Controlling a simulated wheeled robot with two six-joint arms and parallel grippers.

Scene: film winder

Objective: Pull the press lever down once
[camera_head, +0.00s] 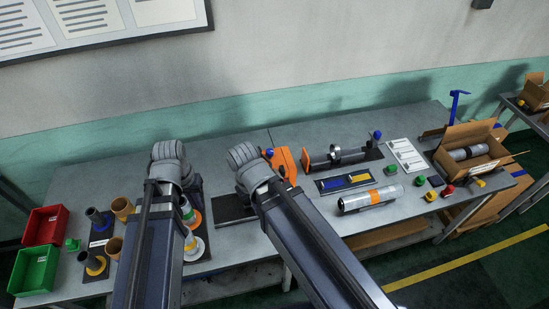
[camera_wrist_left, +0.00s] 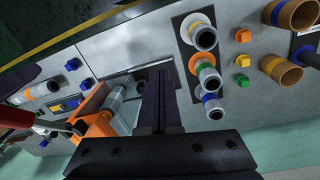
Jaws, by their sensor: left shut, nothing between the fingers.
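An orange press (camera_head: 284,164) stands on the bench beside my right wrist in the head view. In the left wrist view the orange press (camera_wrist_left: 98,117) is at the left, and a lever with a red grip (camera_wrist_left: 15,118) reaches across it from the left edge. I cannot make out the lever in the head view. My left gripper (camera_wrist_left: 158,78) is shut and empty, above the bench and to the side of the press, apart from the lever. In the head view its fingers are mostly hidden behind my left arm. My right gripper is hidden behind my right arm.
Red (camera_head: 45,225) and green (camera_head: 35,270) bins stand at the left. Stacked rings and tubes are around my left arm. A roller stand (camera_head: 342,156), a silver roll (camera_head: 370,199) and a cardboard box (camera_head: 470,148) are to the right. Some bench behind my arms is clear.

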